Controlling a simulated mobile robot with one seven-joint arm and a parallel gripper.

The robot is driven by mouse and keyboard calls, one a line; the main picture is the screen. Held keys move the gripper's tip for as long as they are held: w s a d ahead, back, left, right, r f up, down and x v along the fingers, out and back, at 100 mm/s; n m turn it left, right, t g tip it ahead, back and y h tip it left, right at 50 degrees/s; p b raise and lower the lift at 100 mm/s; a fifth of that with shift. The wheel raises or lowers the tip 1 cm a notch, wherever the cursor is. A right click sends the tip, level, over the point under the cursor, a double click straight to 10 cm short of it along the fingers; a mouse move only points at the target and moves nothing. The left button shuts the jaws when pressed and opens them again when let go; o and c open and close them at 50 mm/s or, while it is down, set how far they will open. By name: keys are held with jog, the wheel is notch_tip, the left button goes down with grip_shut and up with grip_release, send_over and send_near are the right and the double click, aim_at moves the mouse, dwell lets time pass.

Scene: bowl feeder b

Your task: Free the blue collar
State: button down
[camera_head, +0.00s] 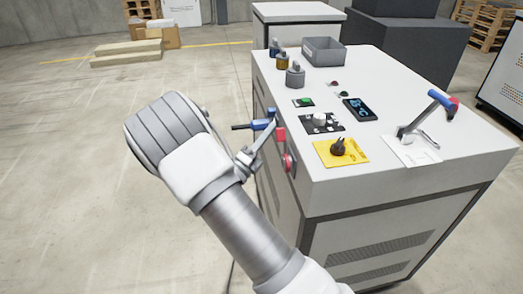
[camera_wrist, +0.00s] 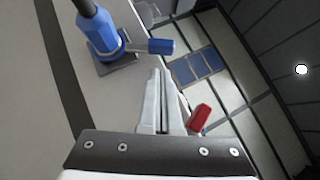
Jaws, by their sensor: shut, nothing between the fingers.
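The blue collar (camera_head: 260,125) is on the cabinet's left side panel, with a black rod sticking out of it to the left. In the wrist view the blue collar (camera_wrist: 104,34) sits on a grey base plate, and a blue lever (camera_wrist: 160,46) points sideways from it. My gripper (camera_wrist: 162,72) is shut and empty, its fingertips close below the blue lever in the picture; I cannot tell whether they touch. In the head view my gripper (camera_head: 272,119) is beside the collar, partly hidden by my wrist.
A red handle (camera_wrist: 200,117) is close right of my fingers. A red knob (camera_head: 288,160) is on the same panel. The white cabinet top (camera_head: 350,75) carries a grey bin (camera_head: 323,51), a yellow plate with a black knob (camera_head: 340,148) and a blue-handled lever (camera_head: 440,99).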

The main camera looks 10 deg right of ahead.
aim_at(271, 115)
jog(key=shift+w+r, duration=0.3)
jog(key=shift+w, duration=0.2)
jog(key=shift+w+r, duration=0.25)
jog(key=shift+w, duration=0.2)
jog(key=shift+r, duration=0.1)
jog(key=shift+r+p, duration=0.15)
jog(key=shift+p, duration=0.3)
jog(key=shift+w+n+y+p, duration=0.1)
jog(key=shift+n+y+p, duration=0.2)
jog(key=shift+p, duration=0.05)
